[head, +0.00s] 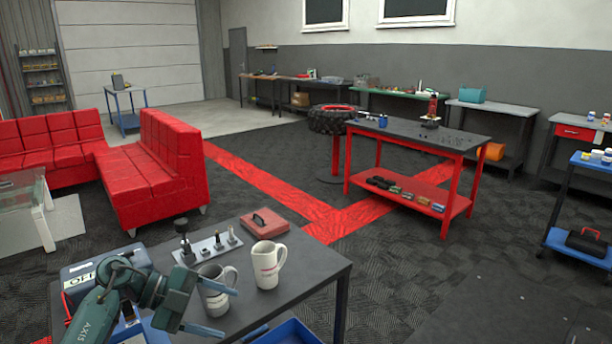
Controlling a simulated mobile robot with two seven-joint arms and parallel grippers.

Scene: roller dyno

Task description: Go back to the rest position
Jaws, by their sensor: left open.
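My left gripper (228,311) is open at the lower left, over the near dark table (305,262). Its two teal fingers point right. The upper finger passes in front of a grey mug (213,272), hiding part of it; I cannot tell whether they touch. A white mug (267,266) stands just right of the grey one, apart from the gripper. My right gripper is not in view.
A tool rack (208,246), a red case (264,224) and an OPEN-marked box (85,272) share the near table. A red sofa (165,165) and red workbench (458,205) stand beyond. Floor between is clear.

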